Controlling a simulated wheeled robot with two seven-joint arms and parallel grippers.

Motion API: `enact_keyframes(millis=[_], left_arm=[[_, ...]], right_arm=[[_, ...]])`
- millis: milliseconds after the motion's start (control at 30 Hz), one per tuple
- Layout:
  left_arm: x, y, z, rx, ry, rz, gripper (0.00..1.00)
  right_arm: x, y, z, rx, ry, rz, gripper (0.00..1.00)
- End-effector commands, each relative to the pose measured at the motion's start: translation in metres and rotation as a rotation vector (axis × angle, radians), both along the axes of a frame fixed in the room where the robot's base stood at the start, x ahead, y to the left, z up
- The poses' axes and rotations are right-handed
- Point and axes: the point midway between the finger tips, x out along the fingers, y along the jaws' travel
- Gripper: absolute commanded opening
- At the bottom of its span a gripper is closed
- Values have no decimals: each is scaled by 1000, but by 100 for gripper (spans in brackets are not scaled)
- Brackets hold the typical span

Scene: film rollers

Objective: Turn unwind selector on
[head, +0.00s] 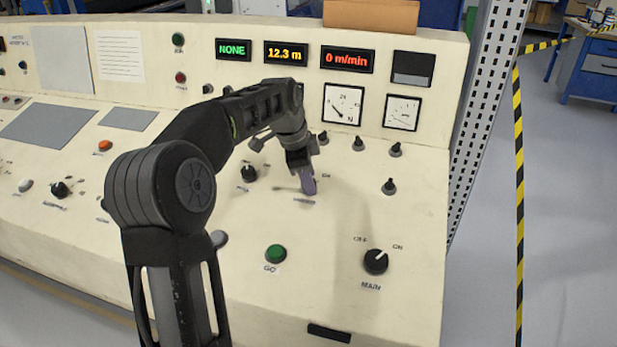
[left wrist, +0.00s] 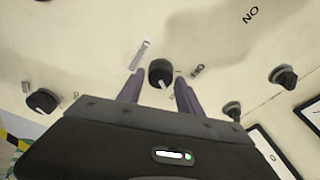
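My left gripper (head: 304,186) points down at the sloping panel in the head view. It covers the knob at that spot, and the small label (head: 304,201) below it is too blurred to read surely. In the left wrist view a black selector knob (left wrist: 160,73) with a pale pointer mark lies between the two spread fingers of my left gripper (left wrist: 158,85). I see gaps beside the knob; I cannot tell whether either finger touches it. A small label (left wrist: 198,71) shows beside the knob. My right gripper is in neither view.
Other black knobs (head: 249,173) (head: 389,186) stand around the gripper. The green GO button (head: 275,253) and MAIN selector (head: 376,261) are nearer. Displays (head: 286,53) read NONE, 12.3 m and 0 m/min. A perforated post (head: 487,110) stands at the panel's right.

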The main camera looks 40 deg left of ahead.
Motion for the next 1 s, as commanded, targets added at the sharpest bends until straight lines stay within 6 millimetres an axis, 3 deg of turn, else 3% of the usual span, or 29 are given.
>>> enact_keyframes(millis=[133, 467, 1000], left_arm=[[0, 0, 0, -1, 1, 1, 55], [-1, 0, 3, 0, 2, 2, 55], [-24, 4, 70, -1, 1, 1, 55]], right_arm=[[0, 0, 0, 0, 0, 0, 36], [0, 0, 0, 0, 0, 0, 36], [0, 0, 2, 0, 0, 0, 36]])
